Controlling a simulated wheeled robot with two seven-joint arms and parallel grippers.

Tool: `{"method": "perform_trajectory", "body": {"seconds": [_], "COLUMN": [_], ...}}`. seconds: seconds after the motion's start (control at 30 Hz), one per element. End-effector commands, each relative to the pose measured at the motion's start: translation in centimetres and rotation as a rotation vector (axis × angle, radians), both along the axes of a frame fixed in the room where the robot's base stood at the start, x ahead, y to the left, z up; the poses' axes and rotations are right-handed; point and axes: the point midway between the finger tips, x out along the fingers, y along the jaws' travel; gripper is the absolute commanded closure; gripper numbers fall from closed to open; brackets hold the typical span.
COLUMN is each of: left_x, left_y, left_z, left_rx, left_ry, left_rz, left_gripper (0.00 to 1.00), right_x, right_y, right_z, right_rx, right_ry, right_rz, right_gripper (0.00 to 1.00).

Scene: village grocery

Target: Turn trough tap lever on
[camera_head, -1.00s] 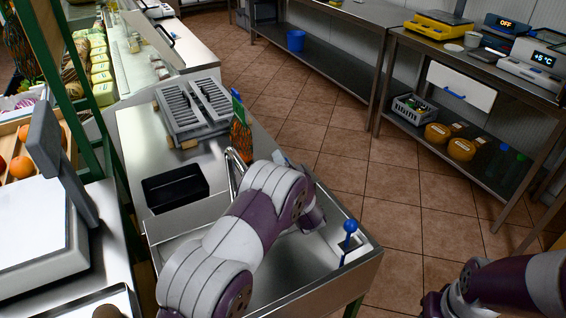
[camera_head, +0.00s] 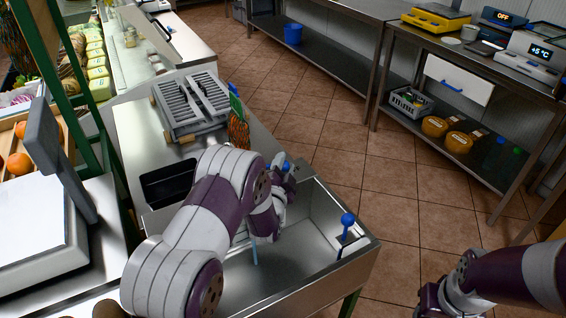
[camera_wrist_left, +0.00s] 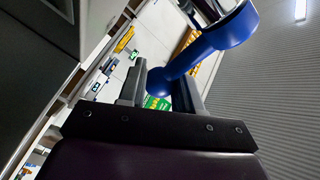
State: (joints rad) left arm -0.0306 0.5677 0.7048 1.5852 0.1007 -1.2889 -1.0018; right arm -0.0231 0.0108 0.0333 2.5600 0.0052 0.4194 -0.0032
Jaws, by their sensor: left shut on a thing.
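The blue tap lever (camera_wrist_left: 208,45) fills the top of the left wrist view, and its rounded end sits between my fingers. In the head view a bit of the blue lever (camera_head: 286,166) shows at the back rim of the steel trough (camera_head: 318,255). My left gripper (camera_head: 280,180) is there, shut on the lever; the left wrist view also shows its fingers (camera_wrist_left: 160,92). My arm hides most of the tap. A pale blue vertical streak (camera_head: 254,252) shows in the basin below my arm; it looks like water. My right gripper (camera_head: 432,303) is at the bottom right, its fingers unclear.
A white scale (camera_head: 40,225) stands at left. Tiled floor at right is clear.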

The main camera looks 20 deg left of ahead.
Motion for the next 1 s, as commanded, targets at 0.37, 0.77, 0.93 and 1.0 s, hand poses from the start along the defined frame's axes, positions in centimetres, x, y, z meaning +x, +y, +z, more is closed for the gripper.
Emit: {"method": "perform_trajectory", "body": {"seconds": [0.37, 0.77, 0.93, 1.0], "left_x": [-1.06, -1.19, -1.18, -1.16], "left_y": [-0.18, -0.25, -0.24, -0.23], "left_z": [-0.19, -0.22, -0.2, -0.17], "left_rx": [-0.001, -0.001, -0.001, -0.001], "left_ry": [0.004, 0.005, 0.005, 0.003], "left_rz": [-0.138, -0.156, -0.155, -0.155], "left_gripper": [1.0, 1.0, 0.43, 0.43], "right_x": [0.0, 0.0, 0.0, 0.0], "right_y": [0.0, 0.0, 0.0, 0.0], "right_z": [-0.49, -0.51, -0.51, -0.51], "right_rx": [0.0, 0.0, 0.0, 0.0], "right_ry": [0.0, 0.0, 0.0, 0.0], "right_rz": [0.0, 0.0, 0.0, 0.0], "right_gripper": [0.57, 0.57, 0.57, 0.57]}}
